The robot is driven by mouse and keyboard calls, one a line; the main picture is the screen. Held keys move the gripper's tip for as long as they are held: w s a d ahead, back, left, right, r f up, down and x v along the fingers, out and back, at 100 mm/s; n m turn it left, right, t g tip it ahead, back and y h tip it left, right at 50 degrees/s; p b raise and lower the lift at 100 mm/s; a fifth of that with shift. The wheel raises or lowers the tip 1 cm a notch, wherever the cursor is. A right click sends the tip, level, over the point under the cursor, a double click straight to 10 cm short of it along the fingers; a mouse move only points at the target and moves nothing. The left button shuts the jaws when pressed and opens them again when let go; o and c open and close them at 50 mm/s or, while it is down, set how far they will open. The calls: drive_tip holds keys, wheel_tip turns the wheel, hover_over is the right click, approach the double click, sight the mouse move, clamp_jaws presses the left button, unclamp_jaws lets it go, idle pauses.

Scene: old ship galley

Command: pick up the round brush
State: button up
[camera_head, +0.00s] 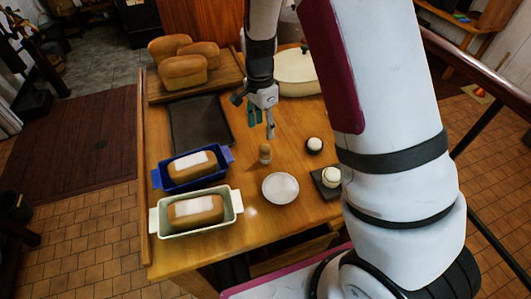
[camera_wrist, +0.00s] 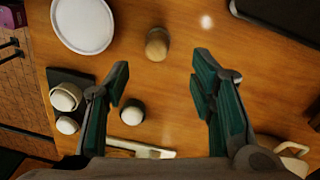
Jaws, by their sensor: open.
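The round brush, which I take to be the small wooden upright piece (camera_head: 265,153), stands on the wooden table just right of the blue loaf pan. In the wrist view this brush (camera_wrist: 157,44) shows from above as a round tan knob with a paler part beside it. My gripper (camera_head: 261,121) hangs above and slightly behind it in the head view. In the wrist view my gripper (camera_wrist: 161,72) is open, its green-padded fingers wide apart and empty. The brush lies just beyond the fingertips, roughly centred between them, and is not touched.
A white plate (camera_head: 280,188) stands near the brush. A dark pot with a pale top (camera_head: 314,145) is to its right. Blue (camera_head: 156,179) and pale green (camera_head: 153,219) loaf pans are left. A dark tray (camera_head: 200,124) and a lidded cream dish (camera_head: 297,72) lie behind.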

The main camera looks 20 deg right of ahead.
hover_over(266, 147)
drive_tip(key=f, duration=0.4)
drive_tip(key=shift+w+a, duration=0.35)
drive_tip(key=f, duration=0.1)
drive_tip(key=f+p, duration=0.1)
drive_tip(key=f, duration=0.2)
drive_tip(key=shift+s+d+f+p, duration=0.3)
drive_tip(key=shift+d, duration=0.1)
drive_tip(key=shift+f, duration=0.35)
clamp_jaws()
